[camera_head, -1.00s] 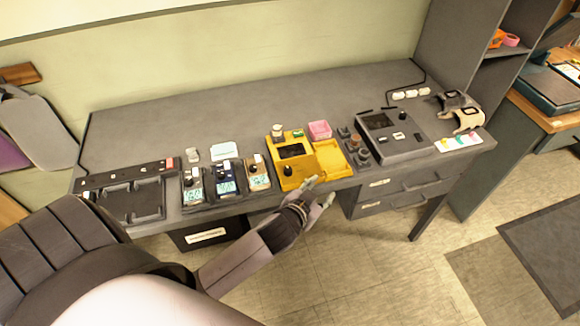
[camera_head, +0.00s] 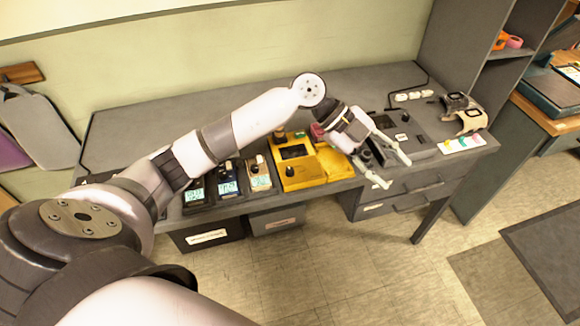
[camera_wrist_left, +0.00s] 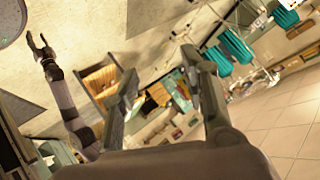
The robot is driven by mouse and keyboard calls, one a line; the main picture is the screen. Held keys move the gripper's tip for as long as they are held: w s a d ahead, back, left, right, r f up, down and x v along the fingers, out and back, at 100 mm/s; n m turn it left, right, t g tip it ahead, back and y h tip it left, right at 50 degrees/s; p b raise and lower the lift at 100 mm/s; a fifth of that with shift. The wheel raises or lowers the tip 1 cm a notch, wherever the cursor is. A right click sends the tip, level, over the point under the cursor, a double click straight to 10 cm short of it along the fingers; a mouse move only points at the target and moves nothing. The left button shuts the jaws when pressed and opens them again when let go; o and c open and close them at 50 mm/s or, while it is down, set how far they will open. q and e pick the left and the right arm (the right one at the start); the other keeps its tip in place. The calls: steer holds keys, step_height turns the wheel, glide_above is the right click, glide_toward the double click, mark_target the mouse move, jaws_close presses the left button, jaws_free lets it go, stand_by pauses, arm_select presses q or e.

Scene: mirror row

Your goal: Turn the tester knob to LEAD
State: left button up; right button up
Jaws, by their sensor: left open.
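A yellow tester-like unit (camera_head: 292,178) with a dark screen and a black knob (camera_head: 288,171) sits on the grey bench, left of my left gripper. A grey unit (camera_head: 410,138) with a dark screen stands to the right, partly hidden by the gripper. I cannot tell which is the tester, and no LEAD marking is readable. My left gripper (camera_head: 398,173) is open and empty over the bench's front edge, touching no knob. Its parted fingers also show in the left wrist view (camera_wrist_left: 165,85). There, another gripper (camera_wrist_left: 38,46), apparently my right one, shows with parted fingers.
Three small meters with lit displays (camera_head: 228,187) stand left of the yellow unit. Wrist-strap-like items (camera_head: 465,115) and a coloured card (camera_head: 461,144) lie at the bench's right end. The bench's back strip is mostly clear. Drawers (camera_head: 405,195) sit below.

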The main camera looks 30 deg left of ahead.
arm_select(q)
steer(key=w+a+f+n+y, duration=0.15)
steer(key=a+y, duration=0.45)
steer(key=a, duration=0.6)
step_height(320, 180, up, 2)
steer(key=r+n+g+y, duration=0.1)
steer(key=n+y, duration=0.4)
glide_above(290, 170)
steer(key=shift+m, duration=0.25)
step_height(290, 170, down, 17)
steer(key=shift+f+p, duration=0.2)
steer(key=shift+p, duration=1.05)
steer(key=shift+c, duration=0.3)
steer(key=shift+c, duration=0.8)
jaws_close()
